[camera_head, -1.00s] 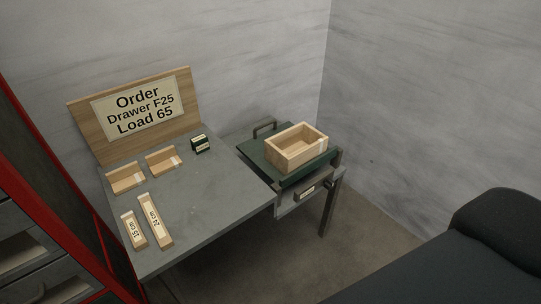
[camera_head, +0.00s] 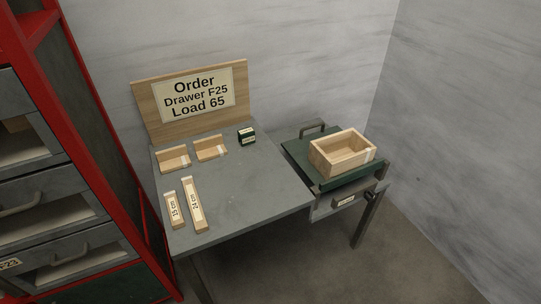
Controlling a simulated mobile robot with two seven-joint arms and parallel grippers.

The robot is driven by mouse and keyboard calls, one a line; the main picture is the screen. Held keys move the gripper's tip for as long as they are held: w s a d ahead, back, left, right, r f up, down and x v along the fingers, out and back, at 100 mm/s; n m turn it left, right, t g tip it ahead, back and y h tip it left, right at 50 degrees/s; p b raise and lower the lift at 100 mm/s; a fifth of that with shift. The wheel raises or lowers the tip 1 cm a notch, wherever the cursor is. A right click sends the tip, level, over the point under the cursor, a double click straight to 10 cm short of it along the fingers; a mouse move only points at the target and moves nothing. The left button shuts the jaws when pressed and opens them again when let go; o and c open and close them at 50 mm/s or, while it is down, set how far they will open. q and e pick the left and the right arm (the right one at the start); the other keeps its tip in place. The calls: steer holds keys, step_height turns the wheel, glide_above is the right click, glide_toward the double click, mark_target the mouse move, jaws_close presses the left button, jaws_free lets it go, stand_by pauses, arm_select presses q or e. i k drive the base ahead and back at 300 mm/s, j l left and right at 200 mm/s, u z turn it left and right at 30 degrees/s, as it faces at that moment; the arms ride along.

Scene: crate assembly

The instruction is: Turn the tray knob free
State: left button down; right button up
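The green tray (camera_head: 319,178) rests on a grey stand at the right end of the table and carries an open wooden crate (camera_head: 334,160). A small dark knob (camera_head: 370,195) sits at the right of the stand's front, beside a labelled plate (camera_head: 344,201). Its turned position is too small to tell. A grey handle (camera_head: 312,128) stands at the tray's back edge. Neither of my grippers is in view.
An order sign (camera_head: 193,95) stands behind. A red-framed drawer rack (camera_head: 88,120) is at left. Floor at front right is clear.

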mark_target(370, 196)
steer(key=i+l+z, duration=0.2)
steer(key=i, duration=0.25)
steer(key=i+l+z, duration=0.2)
steer(key=i+l, duration=0.15)
steer(key=i, duration=0.1)
